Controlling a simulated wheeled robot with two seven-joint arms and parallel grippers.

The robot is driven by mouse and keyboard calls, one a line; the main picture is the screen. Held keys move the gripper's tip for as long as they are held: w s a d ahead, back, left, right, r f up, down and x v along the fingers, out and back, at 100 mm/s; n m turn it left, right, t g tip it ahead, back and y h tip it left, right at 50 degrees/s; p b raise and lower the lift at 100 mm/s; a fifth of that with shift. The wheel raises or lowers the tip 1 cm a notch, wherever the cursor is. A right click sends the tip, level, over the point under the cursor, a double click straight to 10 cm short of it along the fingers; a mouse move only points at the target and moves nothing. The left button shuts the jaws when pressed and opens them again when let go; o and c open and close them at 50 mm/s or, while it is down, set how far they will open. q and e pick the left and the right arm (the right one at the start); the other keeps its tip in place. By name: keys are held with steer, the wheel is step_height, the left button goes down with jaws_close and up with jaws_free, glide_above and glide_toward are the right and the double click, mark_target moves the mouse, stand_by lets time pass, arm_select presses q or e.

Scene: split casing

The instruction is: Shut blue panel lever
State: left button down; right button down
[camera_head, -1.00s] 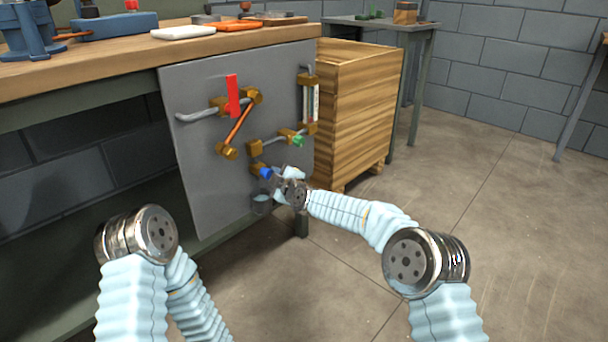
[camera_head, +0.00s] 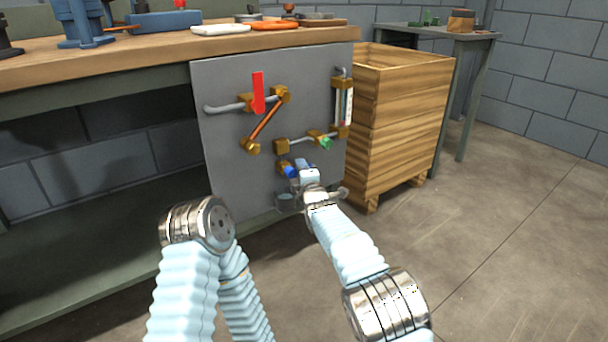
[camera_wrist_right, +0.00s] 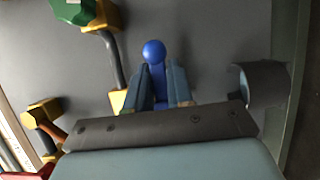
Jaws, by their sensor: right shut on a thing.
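The grey panel (camera_head: 225,140) stands upright under the bench's front edge. The blue lever (camera_head: 287,170) is low on it, partly hidden by my right gripper (camera_head: 300,167). In the right wrist view the blue lever (camera_wrist_right: 154,52) stands between the two fingers of my right gripper (camera_wrist_right: 160,85), its rounded end showing beyond them. The right gripper is shut on it. The lever's angle to its pipe is hard to tell. My left arm bends down out of the picture, and its gripper is not in view.
A red lever (camera_head: 258,92), an orange lever (camera_head: 265,122) and a green handle (camera_head: 324,143) are on the panel above. A grey cylinder (camera_wrist_right: 262,83) is close beside the blue lever. A wooden crate (camera_head: 400,125) stands right of the panel. The floor at right is clear.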

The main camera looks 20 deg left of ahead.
stand_by(0.4)
steer(key=c, duration=1.1)
jaws_free()
steer(key=v, duration=1.3)
steer(key=shift+s+d+p, duration=0.2)
steer(key=shift+s+p, duration=0.1)
steer(key=shift+s, duration=0.05)
